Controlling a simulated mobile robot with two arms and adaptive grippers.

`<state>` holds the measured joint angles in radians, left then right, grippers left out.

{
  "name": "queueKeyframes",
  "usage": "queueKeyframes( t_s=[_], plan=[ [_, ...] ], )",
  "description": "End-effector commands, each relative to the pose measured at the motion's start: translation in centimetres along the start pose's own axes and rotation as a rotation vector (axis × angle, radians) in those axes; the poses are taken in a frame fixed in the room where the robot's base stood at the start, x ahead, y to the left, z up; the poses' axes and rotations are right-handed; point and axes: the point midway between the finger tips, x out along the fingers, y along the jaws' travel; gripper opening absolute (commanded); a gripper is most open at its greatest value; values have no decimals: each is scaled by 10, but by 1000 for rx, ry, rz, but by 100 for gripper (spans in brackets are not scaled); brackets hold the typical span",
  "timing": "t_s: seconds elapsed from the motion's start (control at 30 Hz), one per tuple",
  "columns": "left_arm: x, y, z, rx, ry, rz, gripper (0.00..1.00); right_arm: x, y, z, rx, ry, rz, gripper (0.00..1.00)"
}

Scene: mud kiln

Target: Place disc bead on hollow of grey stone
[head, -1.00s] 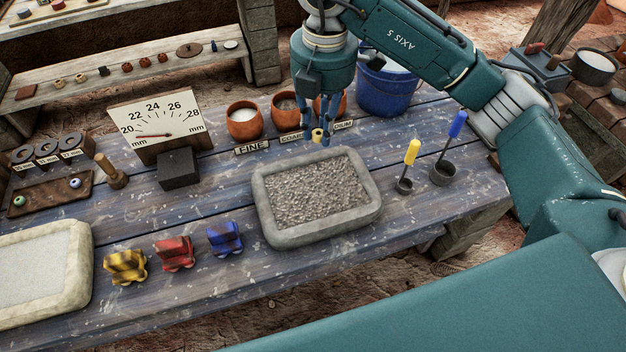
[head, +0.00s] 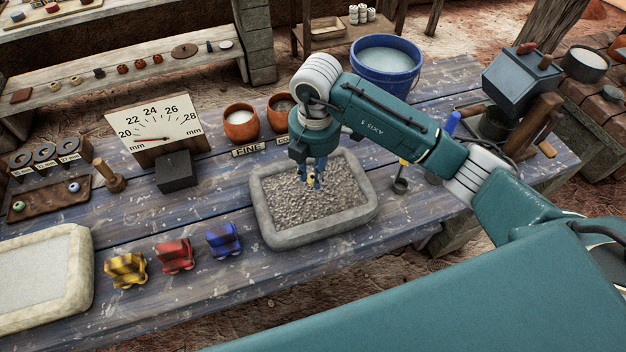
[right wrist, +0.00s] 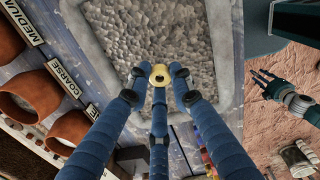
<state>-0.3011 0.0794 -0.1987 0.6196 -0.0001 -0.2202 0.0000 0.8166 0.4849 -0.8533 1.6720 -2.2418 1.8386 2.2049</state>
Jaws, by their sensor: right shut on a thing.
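The disc bead (head: 310,181) is small and yellow with a hole. My right gripper (head: 313,178) is shut on it; in the right wrist view the bead (right wrist: 159,74) sits between the blue fingertips. The grey stone (head: 268,228) is a rectangular block with a rough, pebbly grey hollow. In the head view the bead shows over this hollow; I cannot tell if it touches. The stone also fills the top of the right wrist view (right wrist: 112,62). My left gripper (right wrist: 268,88) shows there at right, fingers spread and empty; it is out of the head view.
A pale stone basin (head: 84,270) lies at left. Clay pots (head: 241,124), a dial board (head: 157,122) and a blue bucket (head: 384,68) stand behind.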

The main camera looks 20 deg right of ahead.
Motion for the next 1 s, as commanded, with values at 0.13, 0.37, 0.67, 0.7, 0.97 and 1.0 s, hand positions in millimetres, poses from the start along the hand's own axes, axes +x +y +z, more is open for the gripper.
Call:
queueKeyframes(
  t_s=[0.13,0.37,0.67,0.7,0.97,1.0],
  plan=[
    [-6,0,-1,0,0,0,40,22,-3,0,-1,0,-7,8],
    [-9,-1,-1,1,0,0,40,41,-3,0,-1,-1,-2,8],
    [-5,0,-1,2,1,0,40,45,-3,0,-2,-1,-2,8],
    [-6,0,-1,2,1,0,40,44,-2,0,-2,0,-2,28],
    [-7,0,-2,2,1,0,40,43,-3,0,-1,-1,-2,40],
    [-7,0,-2,2,2,0,40,43,-3,0,-1,-1,-2,40]
  ],
)
